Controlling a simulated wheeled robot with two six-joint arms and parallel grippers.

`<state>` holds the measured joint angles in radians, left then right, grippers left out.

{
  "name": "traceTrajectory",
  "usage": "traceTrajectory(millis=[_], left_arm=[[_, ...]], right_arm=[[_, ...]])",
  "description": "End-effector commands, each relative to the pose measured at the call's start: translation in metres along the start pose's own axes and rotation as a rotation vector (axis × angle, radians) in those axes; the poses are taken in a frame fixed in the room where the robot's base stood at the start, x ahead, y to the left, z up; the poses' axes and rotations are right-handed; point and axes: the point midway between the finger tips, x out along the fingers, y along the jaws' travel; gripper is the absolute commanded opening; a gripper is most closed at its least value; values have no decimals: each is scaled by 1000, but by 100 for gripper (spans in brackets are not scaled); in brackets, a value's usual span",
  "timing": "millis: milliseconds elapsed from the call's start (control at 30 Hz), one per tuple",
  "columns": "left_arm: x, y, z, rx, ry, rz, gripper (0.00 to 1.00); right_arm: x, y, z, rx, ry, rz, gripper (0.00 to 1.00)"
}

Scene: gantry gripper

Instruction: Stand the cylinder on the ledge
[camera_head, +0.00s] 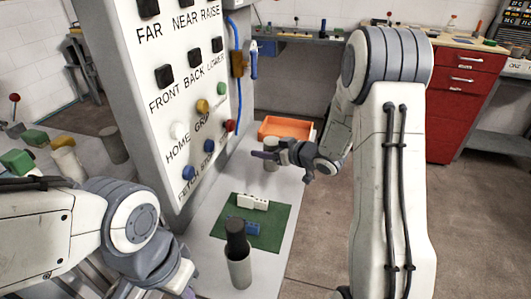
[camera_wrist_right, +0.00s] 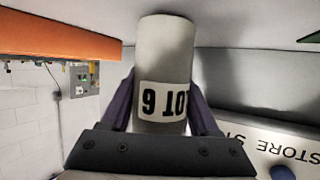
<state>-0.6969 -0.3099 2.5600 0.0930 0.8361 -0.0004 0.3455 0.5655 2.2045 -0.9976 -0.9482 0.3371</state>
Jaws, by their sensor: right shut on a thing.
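A grey cylinder (camera_head: 271,161) with a white label is held by my right gripper (camera_head: 275,156), near the back of the light ledge (camera_head: 212,250). In the right wrist view the cylinder (camera_wrist_right: 165,60) is between the two purple fingers of my gripper (camera_wrist_right: 163,115), its label upside down. In the head view it looks about upright, partly hidden by the fingers. I cannot tell whether it touches the ledge.
An orange tray (camera_head: 286,128) lies just behind the cylinder. A green mat (camera_head: 262,226) with white and blue blocks, and a grey cup (camera_head: 239,270) holding a dark object, are nearer. A tall button panel (camera_head: 170,110) bounds the left side. A red cabinet (camera_head: 464,100) stands back right.

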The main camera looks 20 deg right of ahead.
Motion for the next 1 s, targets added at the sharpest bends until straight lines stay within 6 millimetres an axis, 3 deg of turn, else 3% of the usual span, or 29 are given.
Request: traceTrajectory(millis=[467,500,533,567,867,1000], left_arm=[[4,0,0,0,0,0,0],[3,0,0,0,0,0,0],[3,0,0,0,0,0,0],[3,0,0,0,0,0,0],[2,0,0,0,0,0,0],[0,0,0,0,0,0,0]], right_arm=[[4,1,9,-1,4,2,0],[3,1,9,0,1,2,77],[3,1,9,0,1,1,88],[3,1,9,0,1,1,92],[2,0,7,-1,1,1,92],[-7,1,5,0,0,3,92]])
